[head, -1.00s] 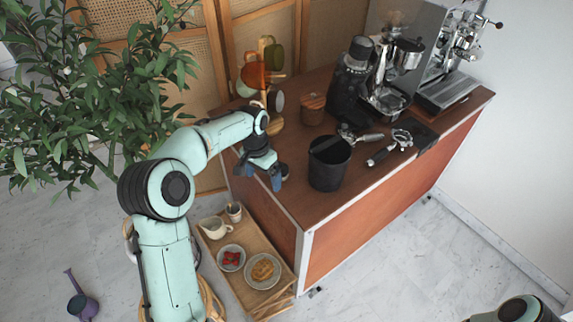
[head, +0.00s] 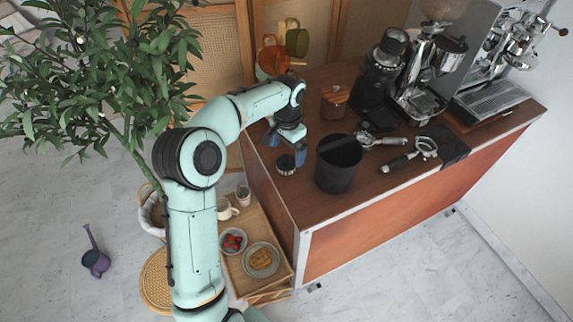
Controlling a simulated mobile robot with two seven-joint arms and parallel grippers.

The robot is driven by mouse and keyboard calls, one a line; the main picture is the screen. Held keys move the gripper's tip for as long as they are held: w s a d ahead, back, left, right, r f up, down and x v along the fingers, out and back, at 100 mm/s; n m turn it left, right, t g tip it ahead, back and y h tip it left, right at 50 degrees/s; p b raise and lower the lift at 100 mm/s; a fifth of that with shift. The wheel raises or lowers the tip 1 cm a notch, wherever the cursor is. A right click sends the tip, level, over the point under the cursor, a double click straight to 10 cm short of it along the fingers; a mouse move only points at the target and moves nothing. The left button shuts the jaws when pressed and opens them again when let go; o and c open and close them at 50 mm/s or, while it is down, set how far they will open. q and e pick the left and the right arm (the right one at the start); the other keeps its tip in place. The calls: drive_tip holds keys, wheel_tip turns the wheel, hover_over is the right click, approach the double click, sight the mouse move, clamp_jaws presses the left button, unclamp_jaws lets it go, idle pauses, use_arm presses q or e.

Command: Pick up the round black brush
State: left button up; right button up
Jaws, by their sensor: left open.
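The round black brush (head: 286,165) stands on the brown counter top (head: 290,201) near its left edge, just left of the black bin (head: 338,165). My left gripper (head: 285,149) is open, with its blue fingers pointing down, just behind the brush in the picture. The fingers look apart from the brush, but their height above the counter is hard to judge. My right gripper is out of view.
A lower shelf (head: 264,228) holds plates. A plant (head: 110,75) fills the left.

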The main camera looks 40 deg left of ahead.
sight(286, 157)
use_arm(q)
drive_tip(key=shift+w+f, duration=0.1)
drive_tip(key=shift+f, duration=0.2)
drive_tip(key=f, duration=0.5)
drive_tip(key=shift+a, duration=0.2)
drive_tip(key=shift+c, duration=0.3)
